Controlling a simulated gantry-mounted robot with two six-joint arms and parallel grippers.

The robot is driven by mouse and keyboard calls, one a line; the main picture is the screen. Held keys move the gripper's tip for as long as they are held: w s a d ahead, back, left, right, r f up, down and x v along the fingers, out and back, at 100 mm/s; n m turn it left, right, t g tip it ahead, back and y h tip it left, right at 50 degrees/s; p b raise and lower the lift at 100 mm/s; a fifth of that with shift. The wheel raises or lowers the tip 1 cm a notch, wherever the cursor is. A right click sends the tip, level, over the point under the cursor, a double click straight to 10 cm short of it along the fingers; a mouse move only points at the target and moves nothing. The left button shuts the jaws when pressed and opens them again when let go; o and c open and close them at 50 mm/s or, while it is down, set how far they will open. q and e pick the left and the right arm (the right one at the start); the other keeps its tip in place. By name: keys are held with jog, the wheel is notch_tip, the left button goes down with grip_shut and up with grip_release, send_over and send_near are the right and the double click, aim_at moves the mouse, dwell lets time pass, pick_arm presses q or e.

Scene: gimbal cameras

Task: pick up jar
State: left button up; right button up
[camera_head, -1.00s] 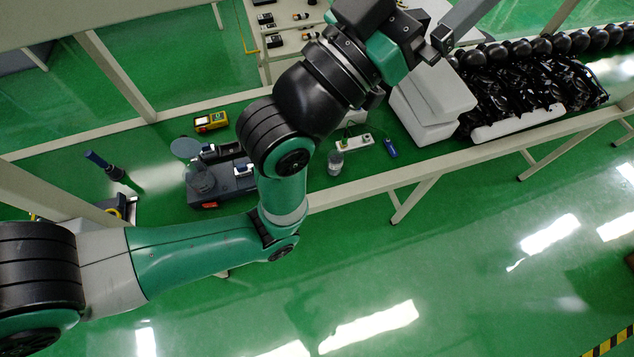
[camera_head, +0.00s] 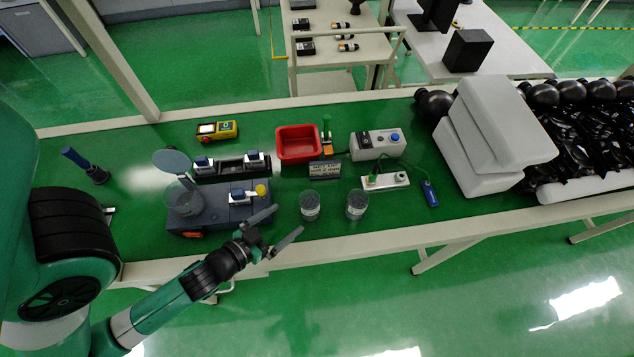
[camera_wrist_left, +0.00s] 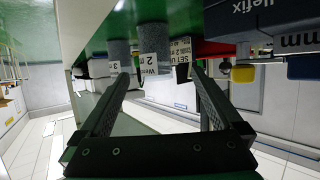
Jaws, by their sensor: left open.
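Two clear jars of grey material stand on the green table in the head view, the nearer-left jar (camera_head: 310,206) and the one to its right (camera_head: 357,204). In the left wrist view a labelled jar marked 2 (camera_wrist_left: 153,40) lies between the finger lines, and one marked 3 (camera_wrist_left: 119,54) is beside it. Another clear container (camera_head: 184,200) is at the grey device, below a round disc. My left gripper (camera_head: 288,219) is open and empty, just left of and in front of the left jar. Its fingers also show apart in the left wrist view (camera_wrist_left: 160,72). My right gripper is out of view.
The grey device (camera_head: 217,214) is left of the left gripper. Behind the jars are a red bin (camera_head: 298,142), a small sign (camera_head: 325,169) and a power strip (camera_head: 386,181). White boxes (camera_head: 483,150) stand right. The table's front edge (camera_head: 350,240) is close to the gripper.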

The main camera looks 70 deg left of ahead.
aim_at(303, 212)
pick_arm(q)
jog(key=shift+s+d+f, duration=0.2)
jog(key=shift+s+d, duration=0.05)
jog(key=shift+d, duration=0.2)
jog(key=shift+w+f, duration=0.15)
jog(key=x, duration=0.5)
jog(key=shift+w+a+f, duration=0.1)
jog(key=shift+w, duration=0.15)
jog(key=b+x, duration=0.1)
jog(key=x, duration=0.3)
jog(key=shift+w+f+b, duration=0.15)
jog(key=shift+w+b, duration=0.1)
jog(key=shift+b, duration=0.05)
jog(key=shift+w+a+f, duration=0.1)
jog(key=shift+w+a, duration=0.15)
jog(key=shift+w, duration=0.05)
grip_shut()
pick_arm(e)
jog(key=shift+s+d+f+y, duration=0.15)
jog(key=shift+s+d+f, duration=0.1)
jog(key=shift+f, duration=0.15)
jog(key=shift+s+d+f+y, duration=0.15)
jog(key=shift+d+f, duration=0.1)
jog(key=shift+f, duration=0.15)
